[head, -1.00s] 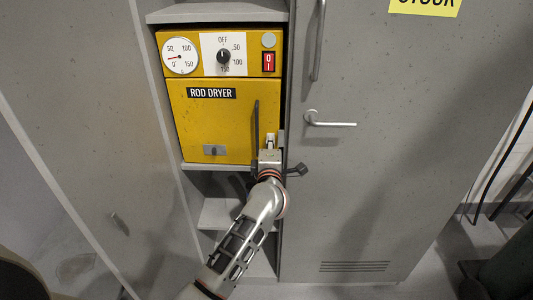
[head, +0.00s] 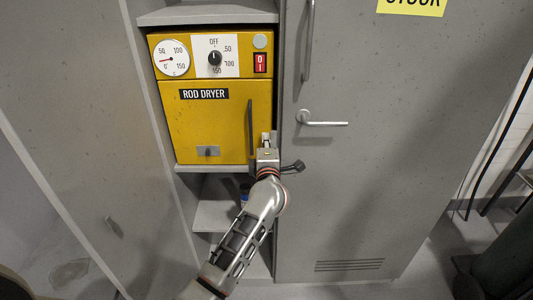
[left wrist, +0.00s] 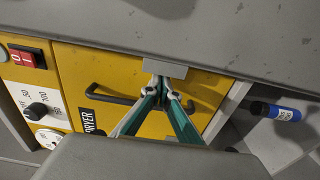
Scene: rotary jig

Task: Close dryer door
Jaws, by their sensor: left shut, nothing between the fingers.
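The yellow rod dryer (head: 165,92) stands in a grey cabinet bay. Its door (head: 205,125) looks flush with the front, or nearly so; I cannot tell whether a small gap is left. The dark bar handle (head: 250,128) runs upright near the door's right edge; it also shows in the left wrist view (left wrist: 108,97). My left gripper (head: 267,139) is shut and empty at the lower right edge of the door, just right of the handle. In the left wrist view, its fingertips (left wrist: 162,92) are close to a small grey bracket (left wrist: 165,68); contact is unclear. My right gripper is out of view.
A grey cabinet door (head: 390,180) with a lever handle (head: 322,120) is directly right of the dryer. A shelf (head: 215,215) lies below. A blue bottle (left wrist: 276,111) shows right of the dryer in the left wrist view. Dials and a red switch (head: 261,63) sit above the door.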

